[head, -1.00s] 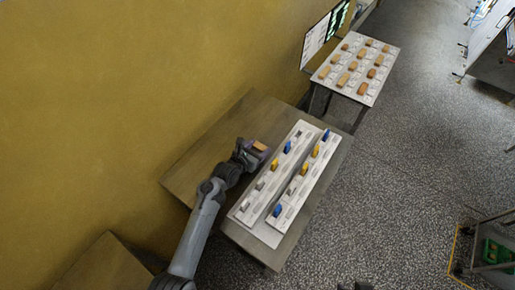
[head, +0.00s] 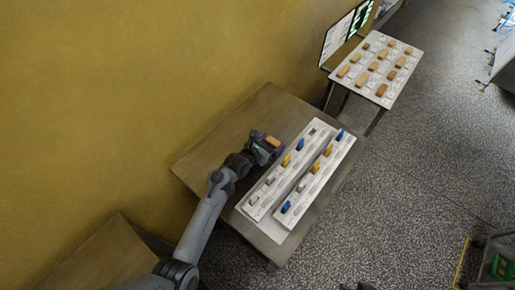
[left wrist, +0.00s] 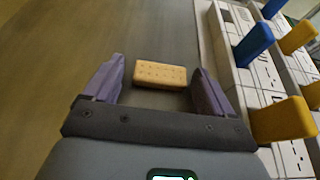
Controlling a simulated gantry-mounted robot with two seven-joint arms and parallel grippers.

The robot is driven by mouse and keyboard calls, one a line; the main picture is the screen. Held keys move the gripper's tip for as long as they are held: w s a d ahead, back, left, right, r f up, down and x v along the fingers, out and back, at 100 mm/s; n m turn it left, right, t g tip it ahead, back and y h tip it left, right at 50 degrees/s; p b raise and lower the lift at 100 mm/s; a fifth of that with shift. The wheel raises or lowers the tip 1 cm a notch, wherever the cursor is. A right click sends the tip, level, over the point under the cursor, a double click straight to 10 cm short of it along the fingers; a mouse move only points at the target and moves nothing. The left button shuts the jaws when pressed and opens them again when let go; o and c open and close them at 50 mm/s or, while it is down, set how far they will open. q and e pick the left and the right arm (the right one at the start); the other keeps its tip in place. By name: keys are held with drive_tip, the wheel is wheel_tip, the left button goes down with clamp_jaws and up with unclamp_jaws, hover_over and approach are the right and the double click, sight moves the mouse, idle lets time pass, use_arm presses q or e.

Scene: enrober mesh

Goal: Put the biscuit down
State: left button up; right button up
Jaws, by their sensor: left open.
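A light-brown rectangular biscuit (head: 273,141) lies on the brown table (head: 215,150), left of the white control strips. In the left wrist view the biscuit (left wrist: 160,74) sits between the two purple fingers, with a gap to each finger. My left gripper (left wrist: 157,78) is open around it and not touching it, as far as I can see. In the head view my left gripper (head: 266,146) reaches in from the lower left, partly covering the table beside the biscuit. My right gripper is not in view.
Two white strips (head: 262,214) with blue, yellow and grey upright levers stand close to the right of my left gripper. A white table (head: 395,73) with rows of biscuits is at the upper right. Bare tabletop lies left of and beyond the gripper.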

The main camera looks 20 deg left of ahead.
use_arm(q)
drive_tip(key=p+v, duration=0.1)
drive_tip(key=v, duration=0.4)
drive_tip(key=p+v, duration=0.1)
drive_tip(key=v, duration=0.5)
drive_tip(key=shift+s+d, duration=0.15)
drive_tip(key=shift+d, duration=0.1)
drive_tip(key=shift+c, duration=0.3)
drive_tip(key=shift+s+a+r, duration=0.2)
drive_tip(key=shift+s+r, duration=0.1)
drive_tip(key=shift+s, duration=0.15)
drive_tip(key=c, duration=0.5)
